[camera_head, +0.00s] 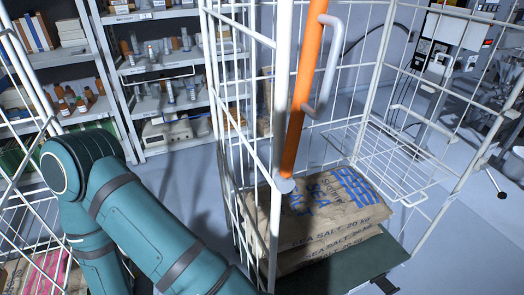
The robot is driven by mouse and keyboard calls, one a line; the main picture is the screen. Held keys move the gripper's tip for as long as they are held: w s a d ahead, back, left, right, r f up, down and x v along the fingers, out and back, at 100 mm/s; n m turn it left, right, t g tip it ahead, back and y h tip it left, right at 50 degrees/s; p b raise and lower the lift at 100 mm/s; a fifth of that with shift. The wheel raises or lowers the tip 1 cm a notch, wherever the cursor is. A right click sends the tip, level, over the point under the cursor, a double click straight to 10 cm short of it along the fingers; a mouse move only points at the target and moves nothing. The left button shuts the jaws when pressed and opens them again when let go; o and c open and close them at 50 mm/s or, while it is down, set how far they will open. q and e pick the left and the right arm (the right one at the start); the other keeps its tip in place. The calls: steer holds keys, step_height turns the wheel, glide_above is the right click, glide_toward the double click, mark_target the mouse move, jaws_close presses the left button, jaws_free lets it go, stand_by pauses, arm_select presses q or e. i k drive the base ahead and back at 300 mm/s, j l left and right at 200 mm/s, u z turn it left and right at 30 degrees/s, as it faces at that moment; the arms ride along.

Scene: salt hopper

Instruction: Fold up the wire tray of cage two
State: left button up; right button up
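A white wire cage (277,130) stands in the middle; I cannot read a number on it. Inside its right part a white wire tray (378,163) lies roughly level, above and to the right of the sacks. Stacked brown sea salt sacks (322,212) lie on the cage's dark green base (362,262). An orange bar (303,95) with a grey handle (328,62) slants down at the cage's front. My teal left arm crosses the lower left, and its gripper is out of the picture. My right gripper cannot be made out.
Another wire cage (22,75) stands at the left edge. Shelving (155,70) with bottles and boxes lines the back left. Machinery (455,50) with cables is at the back right. Grey floor shows between the shelving and the middle cage.

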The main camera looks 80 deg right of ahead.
mark_target(401, 199)
steer(key=k, duration=0.7)
steer(key=k+z, duration=0.4)
steer(key=k+l+z, duration=0.1)
steer(key=z, duration=1.95)
steer(key=i+j+z, duration=0.1)
steer(key=z, duration=0.3)
steer(key=i+j+z, duration=0.1)
steer(key=z, duration=0.35)
steer(key=k+j, duration=0.05)
steer(key=j, duration=0.05)
